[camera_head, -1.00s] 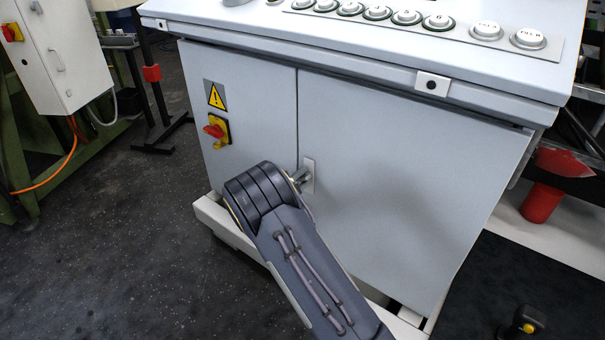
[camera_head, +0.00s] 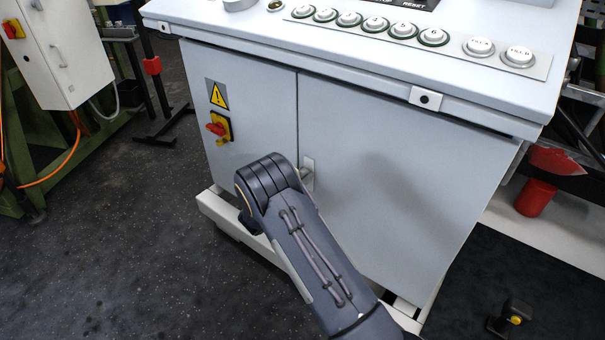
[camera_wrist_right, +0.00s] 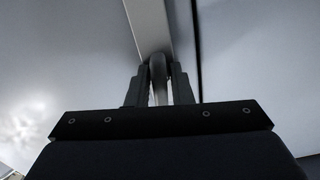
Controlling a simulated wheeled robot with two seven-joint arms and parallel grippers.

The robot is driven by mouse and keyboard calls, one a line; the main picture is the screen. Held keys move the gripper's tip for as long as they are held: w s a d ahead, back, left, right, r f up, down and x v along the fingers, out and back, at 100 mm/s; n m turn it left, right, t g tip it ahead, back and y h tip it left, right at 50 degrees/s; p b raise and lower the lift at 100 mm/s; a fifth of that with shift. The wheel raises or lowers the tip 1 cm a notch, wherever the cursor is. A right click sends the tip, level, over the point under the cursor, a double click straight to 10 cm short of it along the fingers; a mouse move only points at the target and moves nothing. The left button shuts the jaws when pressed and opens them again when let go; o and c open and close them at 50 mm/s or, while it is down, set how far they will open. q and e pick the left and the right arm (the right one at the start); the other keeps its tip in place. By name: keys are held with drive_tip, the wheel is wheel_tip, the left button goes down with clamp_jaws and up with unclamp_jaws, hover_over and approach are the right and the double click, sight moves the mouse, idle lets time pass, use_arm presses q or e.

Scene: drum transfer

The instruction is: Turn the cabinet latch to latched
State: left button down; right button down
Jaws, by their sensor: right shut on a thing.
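The grey cabinet (camera_head: 375,190) has two doors, with the latch (camera_head: 308,172) on a pale plate beside the seam between them. The arm hides most of the latch in the head view. In the right wrist view the latch handle (camera_wrist_right: 158,72) stands between the two dark fingers of my right gripper (camera_wrist_right: 159,85), which is shut on it. The pale latch plate (camera_wrist_right: 148,25) shows above it, beside the dark door seam. My right arm (camera_head: 290,225) reaches up from below to the latch. My left gripper is in neither view.
A red and yellow rotary switch (camera_head: 219,127) and a warning label (camera_head: 217,95) are on the left door. The button panel (camera_head: 410,35) is on top of the cabinet. A white box (camera_head: 50,60) stands at far left. The dark floor (camera_head: 120,240) at left is clear.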

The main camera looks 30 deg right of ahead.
drive_tip(key=shift+n, duration=0.7)
drive_tip(key=c, duration=1.4)
unclamp_jaws()
drive_tip(key=shift+c, duration=0.2)
drive_tip(key=shift+p, duration=0.3)
drive_tip(key=p+v, duration=0.1)
drive_tip(key=v, duration=0.6)
drive_tip(key=shift+s+a, duration=0.15)
drive_tip(key=shift+a, duration=0.2)
